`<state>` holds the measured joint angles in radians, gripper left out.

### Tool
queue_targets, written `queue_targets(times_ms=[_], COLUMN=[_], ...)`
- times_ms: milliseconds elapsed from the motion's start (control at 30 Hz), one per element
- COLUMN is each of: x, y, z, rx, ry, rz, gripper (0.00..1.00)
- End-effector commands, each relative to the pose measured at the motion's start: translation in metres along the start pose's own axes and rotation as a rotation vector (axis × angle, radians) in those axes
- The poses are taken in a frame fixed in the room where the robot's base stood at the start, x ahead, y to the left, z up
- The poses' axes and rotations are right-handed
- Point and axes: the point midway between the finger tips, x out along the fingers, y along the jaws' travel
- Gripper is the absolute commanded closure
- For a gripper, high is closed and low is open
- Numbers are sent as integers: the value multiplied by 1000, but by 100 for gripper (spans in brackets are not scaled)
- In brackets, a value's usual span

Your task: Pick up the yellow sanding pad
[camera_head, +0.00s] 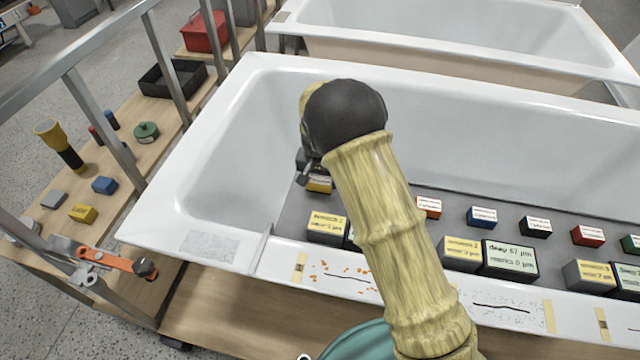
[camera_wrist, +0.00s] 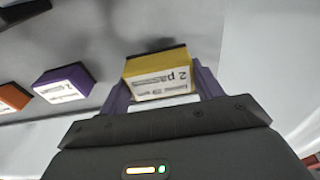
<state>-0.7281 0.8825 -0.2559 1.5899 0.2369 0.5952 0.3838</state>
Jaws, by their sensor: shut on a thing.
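The yellow sanding pad (camera_wrist: 157,76) is a small block with a white printed label and a dark far edge. In the wrist view it sits between the two purple fingers of my gripper (camera_wrist: 160,88), which is shut on it. In the head view my gripper (camera_head: 307,167) is at the left end of the grey tray, inside the near side of the bathtub. The yellow pad (camera_head: 319,185) shows just below it, partly hidden. I cannot tell whether the pad touches the tray or is above it.
The grey tray (camera_head: 292,207) holds a row of coloured pads: red (camera_head: 428,207), blue (camera_head: 482,216), and others to the right. Labelled gauge blocks (camera_head: 509,260) stand in front. In the wrist view a purple pad (camera_wrist: 66,88) is beside the yellow one. Bathtub walls (camera_head: 215,140) surround.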

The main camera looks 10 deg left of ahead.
Motion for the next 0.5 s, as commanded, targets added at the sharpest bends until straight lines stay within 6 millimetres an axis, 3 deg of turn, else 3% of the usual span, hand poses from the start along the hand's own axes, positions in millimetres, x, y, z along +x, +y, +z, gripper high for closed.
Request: queue_targets(times_ms=[300,500], x=[-62,-75], y=[0,0], z=[-8,-9], rx=[-1,-1], ry=[3,0], rz=[-1,1], gripper=[58,58])
